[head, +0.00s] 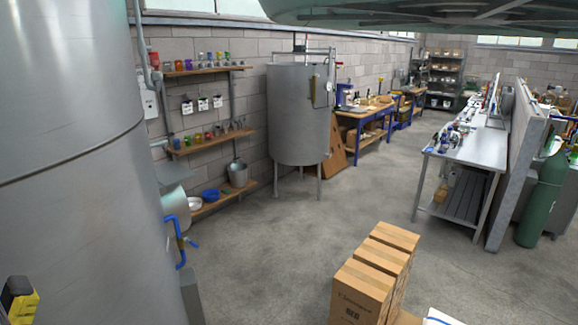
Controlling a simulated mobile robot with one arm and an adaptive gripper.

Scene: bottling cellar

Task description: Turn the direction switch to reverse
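I cannot make out a direction switch for certain in the head view. A small yellow and black object (20,302) is cut off at the lower left corner, in front of a large steel tank (65,150). I cannot tell what this object is. Grey boxes (150,103) on the wall behind the tank are too small to read. My gripper is not in the head view.
Cardboard cartons (362,290) stand at the bottom centre. A steel tank on legs (298,120) stands by the wall, near wooden shelves (212,142). A steel table (480,142) and green gas cylinder (545,195) are at right. The middle floor (355,195) is clear.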

